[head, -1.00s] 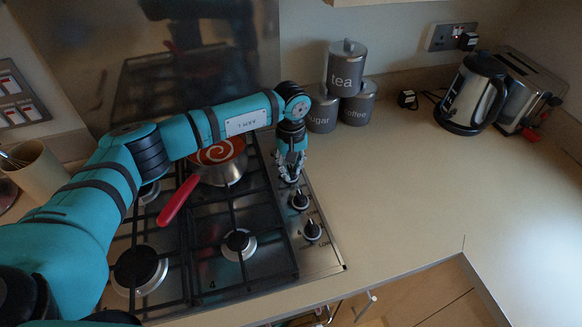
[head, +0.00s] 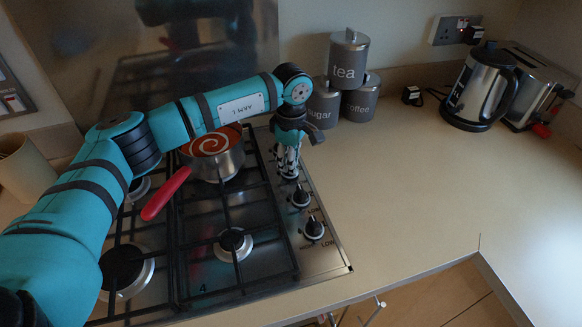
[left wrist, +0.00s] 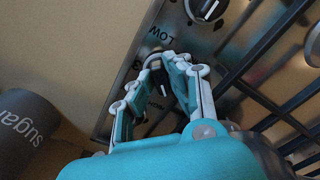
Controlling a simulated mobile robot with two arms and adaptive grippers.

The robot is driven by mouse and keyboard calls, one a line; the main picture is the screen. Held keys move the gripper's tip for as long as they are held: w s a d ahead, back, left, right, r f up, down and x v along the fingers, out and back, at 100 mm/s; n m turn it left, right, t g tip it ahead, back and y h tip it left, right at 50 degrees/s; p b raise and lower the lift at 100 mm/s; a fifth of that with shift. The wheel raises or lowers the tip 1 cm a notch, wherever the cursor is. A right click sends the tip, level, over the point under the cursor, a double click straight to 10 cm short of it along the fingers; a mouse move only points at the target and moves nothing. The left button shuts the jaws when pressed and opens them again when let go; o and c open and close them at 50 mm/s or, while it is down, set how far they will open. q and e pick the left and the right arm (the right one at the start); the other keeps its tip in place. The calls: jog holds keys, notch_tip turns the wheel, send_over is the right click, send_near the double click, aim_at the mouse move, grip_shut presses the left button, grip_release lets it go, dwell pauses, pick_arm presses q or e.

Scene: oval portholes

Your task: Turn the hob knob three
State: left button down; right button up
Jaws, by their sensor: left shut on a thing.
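The hob knobs stand in a row along the right side of the steel hob (head: 318,262). Two dark knobs show clearly in the head view, a front knob (head: 314,229) and a middle knob (head: 300,197). My left gripper (head: 289,173) points down at a knob farther back and mostly hides it. In the left wrist view my left gripper (left wrist: 165,65) has its fingers closed around this dark knob (left wrist: 158,78), and a partly covered mark like a 3 is beside it. A neighbouring knob (left wrist: 207,8) is at the top edge. My right gripper is not in view.
A pot of red soup (head: 217,160) with a red handle sits on the hob, close to my left arm. Tea (head: 348,62), sugar and coffee tins stand behind the gripper. A kettle (head: 480,90) and toaster are farther right. The worktop (head: 410,190) between is clear.

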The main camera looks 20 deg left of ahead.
pick_arm(q)
jog(key=shift+w+n+b, duration=0.1)
jog(key=shift+n+b, duration=0.9)
jog(key=shift+n, duration=1.1)
jog(key=c, duration=1.3)
grip_release()
jog(key=shift+r, duration=0.15)
notch_tip(320, 180, up, 12)
jog(key=shift+f, duration=0.1)
